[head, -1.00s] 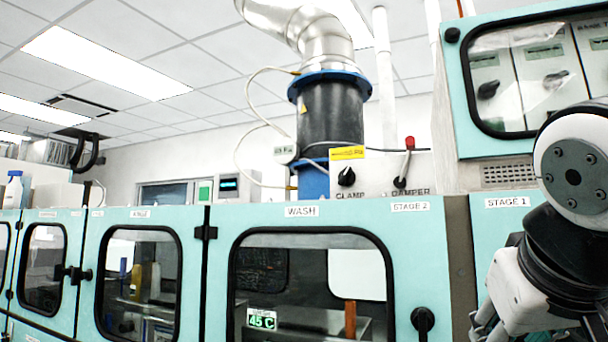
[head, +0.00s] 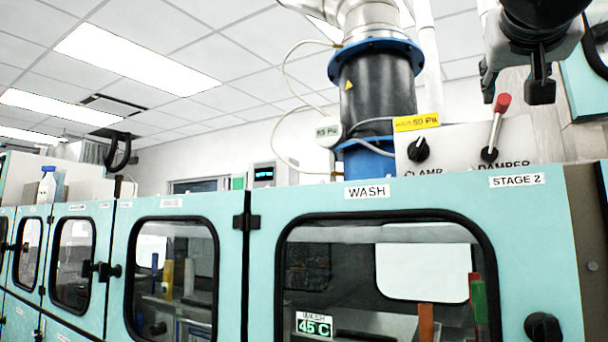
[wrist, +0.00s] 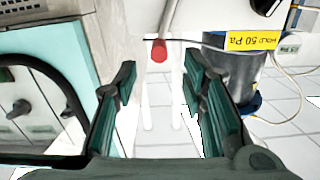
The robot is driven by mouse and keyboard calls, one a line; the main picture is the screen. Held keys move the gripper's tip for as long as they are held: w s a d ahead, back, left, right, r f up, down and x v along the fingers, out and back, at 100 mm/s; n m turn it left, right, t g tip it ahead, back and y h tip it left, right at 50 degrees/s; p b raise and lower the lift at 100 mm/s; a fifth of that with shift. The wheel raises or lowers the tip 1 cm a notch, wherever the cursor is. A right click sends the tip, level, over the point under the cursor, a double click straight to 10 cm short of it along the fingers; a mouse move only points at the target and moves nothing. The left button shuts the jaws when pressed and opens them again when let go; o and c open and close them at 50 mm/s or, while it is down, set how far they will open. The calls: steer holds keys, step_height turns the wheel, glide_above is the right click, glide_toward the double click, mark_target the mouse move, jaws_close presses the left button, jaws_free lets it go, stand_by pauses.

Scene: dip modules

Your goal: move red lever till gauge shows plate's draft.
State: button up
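The red-tipped damper lever (head: 497,126) stands on the white panel above the STAGE 2 label, leaning right. Its red knob (wrist: 159,50) shows between the fingers, beyond their tips, in the wrist view. The yellow plate (head: 416,121) reads HOLD 50 Pa, clearest in the wrist view (wrist: 262,41). The round white gauge (head: 328,131) hangs beside the black duct; it shows a Pa value too small to read surely. My gripper (head: 515,92) is open and empty, above the lever's knob and apart from it. Its fingers (wrist: 158,80) are spread in the wrist view.
A black clamp knob (head: 418,149) sits left of the lever. The black duct (head: 382,98) with blue flanges and thin hoses stands behind. The teal WASH cabinet (head: 258,205) runs along the front. A teal windowed housing (wrist: 75,45) is close at left in the wrist view.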

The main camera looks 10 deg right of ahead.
mark_target(505, 97)
steer(key=p+x, duration=0.1)
steer(key=x, duration=0.6)
steer(key=shift+w+d, duration=0.2)
jaws_close()
